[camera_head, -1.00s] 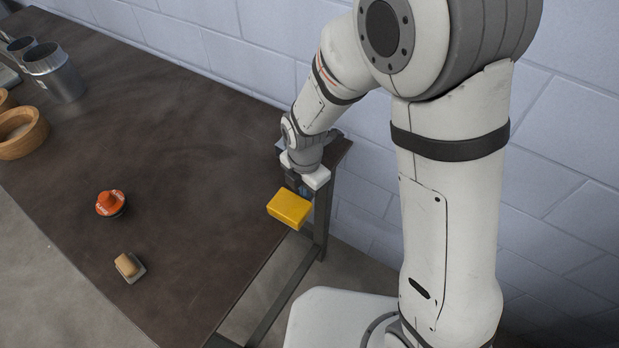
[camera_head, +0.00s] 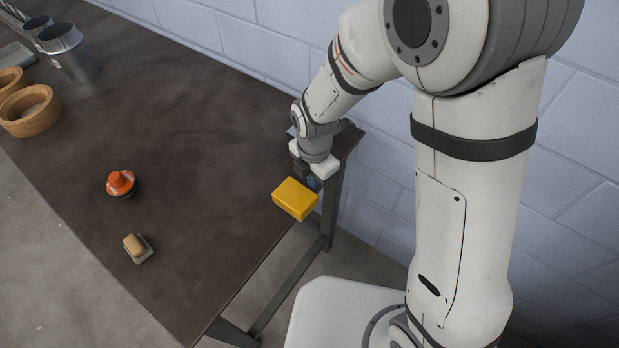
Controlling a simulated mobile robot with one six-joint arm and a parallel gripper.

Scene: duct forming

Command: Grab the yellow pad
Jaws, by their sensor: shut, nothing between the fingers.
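The yellow pad (camera_head: 295,199) is a small rectangular block at the near right edge of the dark table, close to its right corner. My gripper (camera_head: 311,182) is just behind and above the pad, pointing down. Its dark fingers are small in the view and their tips are partly hidden behind the pad. The fingers are shut with nothing held. I cannot tell whether they touch the pad.
On the dark table (camera_head: 200,140) are an orange-topped round tool (camera_head: 121,183), a small tan-and-grey block (camera_head: 138,247), wooden rings (camera_head: 30,111) and metal duct pieces (camera_head: 68,52) at the far left. A block wall (camera_head: 265,45) runs behind. The table's middle is clear.

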